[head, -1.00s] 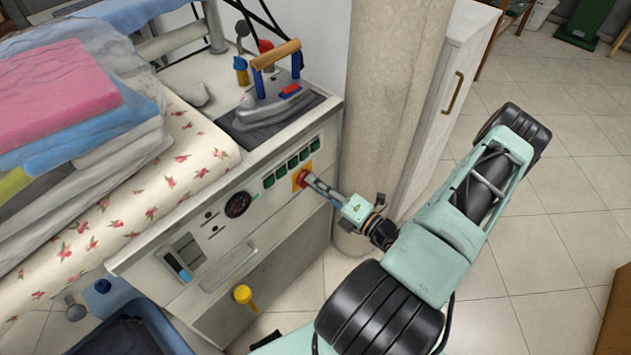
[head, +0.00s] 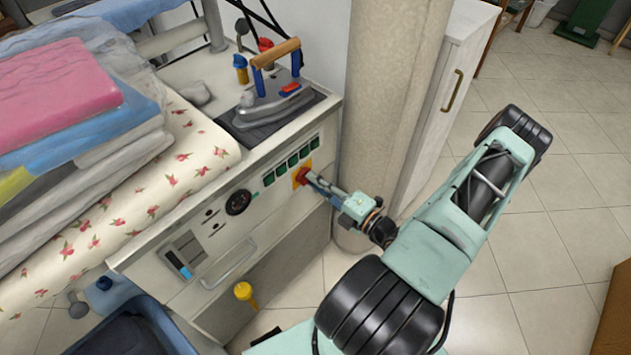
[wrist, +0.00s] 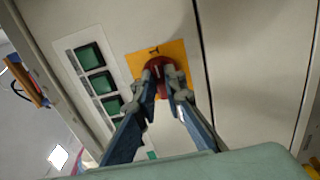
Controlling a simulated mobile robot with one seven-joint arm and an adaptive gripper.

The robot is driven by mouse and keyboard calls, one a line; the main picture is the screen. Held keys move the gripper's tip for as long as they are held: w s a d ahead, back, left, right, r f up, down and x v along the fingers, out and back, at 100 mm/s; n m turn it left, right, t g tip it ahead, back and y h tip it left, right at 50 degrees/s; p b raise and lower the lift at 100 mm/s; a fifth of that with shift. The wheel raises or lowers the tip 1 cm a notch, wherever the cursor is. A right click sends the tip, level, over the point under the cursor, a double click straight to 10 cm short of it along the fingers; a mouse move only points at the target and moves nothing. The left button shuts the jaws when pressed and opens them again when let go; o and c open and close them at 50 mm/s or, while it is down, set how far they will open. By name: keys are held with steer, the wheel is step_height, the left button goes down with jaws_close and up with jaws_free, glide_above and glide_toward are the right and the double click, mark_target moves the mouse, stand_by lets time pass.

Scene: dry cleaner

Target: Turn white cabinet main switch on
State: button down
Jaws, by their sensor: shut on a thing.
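The white cabinet (head: 216,228) stands under the ironing surface, with its control panel facing my arm. Its main switch is a red knob (head: 302,176) on a yellow plate, at the right end of the panel. The wrist view shows the red knob (wrist: 158,68) on the yellow plate (wrist: 175,50). My gripper (wrist: 162,80) is shut on the red knob, with one finger on each side. The fingers hide part of the knob, so its exact angle is hard to tell. In the head view my gripper (head: 309,180) reaches the panel from the right.
Green rocker switches (head: 290,163) sit in a row just left of the knob. An iron (head: 270,95) rests on top. A round column (head: 385,100) and a white cupboard (head: 450,110) stand close behind my arm. A yellow-handled thing (head: 244,292) sticks out below the panel.

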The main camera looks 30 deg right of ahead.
steer(key=c, duration=2)
jaws_free()
steer(key=shift+s, duration=0.15)
steer(key=v, duration=1.2)
